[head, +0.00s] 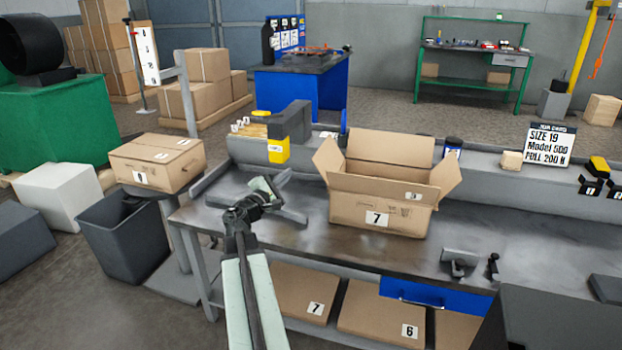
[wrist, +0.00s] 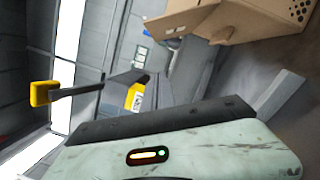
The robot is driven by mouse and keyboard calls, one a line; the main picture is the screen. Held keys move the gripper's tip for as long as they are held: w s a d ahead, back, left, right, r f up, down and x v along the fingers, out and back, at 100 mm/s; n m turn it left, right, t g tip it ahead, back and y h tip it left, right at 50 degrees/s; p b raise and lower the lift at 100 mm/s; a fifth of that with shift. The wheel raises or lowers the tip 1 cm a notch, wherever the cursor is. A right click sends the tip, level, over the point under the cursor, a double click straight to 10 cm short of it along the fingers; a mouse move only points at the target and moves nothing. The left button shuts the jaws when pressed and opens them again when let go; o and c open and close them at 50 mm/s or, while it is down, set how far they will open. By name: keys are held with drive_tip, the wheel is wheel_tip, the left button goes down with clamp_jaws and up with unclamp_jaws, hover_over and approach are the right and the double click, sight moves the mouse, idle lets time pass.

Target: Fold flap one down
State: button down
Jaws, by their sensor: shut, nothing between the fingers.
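An open cardboard box (head: 350,208) labelled 7 stands upright on the workbench. Its back flap (head: 392,147) stands up, and its left flap (head: 325,160) and right flap (head: 447,178) spread outward. The wrist view shows part of the box (wrist: 255,22) at the upper right, sideways. My gripper (head: 265,190) is shut and empty, left of the box and apart from it, above the bench's left part.
The workbench (head: 480,238) has clear room in front of the box. A grey and yellow device (head: 278,150) stands behind my gripper. A sign (head: 551,146) stands at the right.

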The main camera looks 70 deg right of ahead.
sight(330, 159)
drive_tip(key=s+d+r+p, duration=0.3)
drive_tip(key=s+d, duration=0.2)
drive_tip(key=d, duration=0.5)
drive_tip(key=shift+s+d+r+p, duration=0.15)
drive_tip(key=shift+s+r+p, duration=0.05)
drive_tip(key=shift+r+p, duration=0.2)
